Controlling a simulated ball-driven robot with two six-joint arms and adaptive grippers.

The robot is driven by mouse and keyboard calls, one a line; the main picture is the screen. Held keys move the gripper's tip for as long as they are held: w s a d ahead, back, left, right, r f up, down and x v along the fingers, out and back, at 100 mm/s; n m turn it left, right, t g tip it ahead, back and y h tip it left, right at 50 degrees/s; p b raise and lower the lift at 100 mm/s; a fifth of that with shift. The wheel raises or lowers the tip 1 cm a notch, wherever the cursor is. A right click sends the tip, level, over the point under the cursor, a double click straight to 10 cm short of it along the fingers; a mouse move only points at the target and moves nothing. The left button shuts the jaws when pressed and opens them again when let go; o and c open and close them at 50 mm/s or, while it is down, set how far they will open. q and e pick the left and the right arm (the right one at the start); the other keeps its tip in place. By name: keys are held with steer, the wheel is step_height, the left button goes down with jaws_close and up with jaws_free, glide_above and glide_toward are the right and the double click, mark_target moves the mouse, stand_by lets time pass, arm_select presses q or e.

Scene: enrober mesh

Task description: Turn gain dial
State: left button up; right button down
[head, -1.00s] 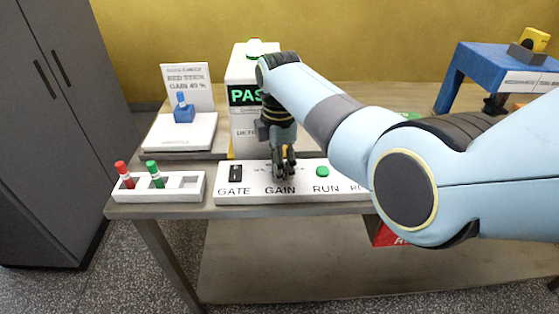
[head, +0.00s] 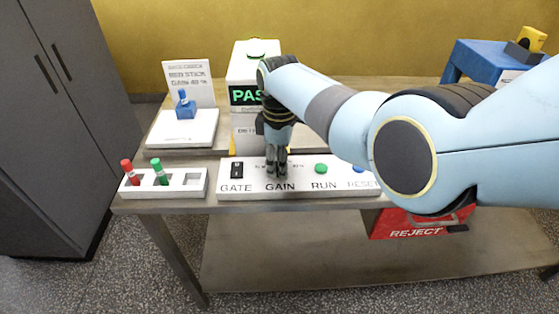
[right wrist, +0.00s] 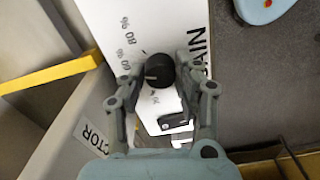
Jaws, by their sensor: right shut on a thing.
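The gain dial is a black round knob (right wrist: 160,71) in the right wrist view, on the white control panel (right wrist: 105,12). A light pointer line shows on it, facing the picture's left, near the percent marks. My right gripper (right wrist: 163,73) is shut on the knob, one finger on each side. In the head view my right gripper (head: 277,172) points down onto the panel (head: 226,193) above the word GAIN and hides the dial. The exact percent under the pointer is hard to read. My left gripper is not in view.
The panel also has a black GATE switch (head: 237,170), a green RUN button (head: 321,169) and a blue RESET button, partly behind my arm. A white rack (head: 192,193) with a red stick (head: 127,172) and green stick (head: 160,172) stands left. A red REJECT bin (head: 400,222) is below.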

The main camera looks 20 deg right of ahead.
stand_by(0.3)
steer(key=c, duration=0.9)
jaws_free()
steer(key=shift+c, duration=0.2)
steer(key=shift+r, duration=0.1)
step_height(320, 180, up, 12)
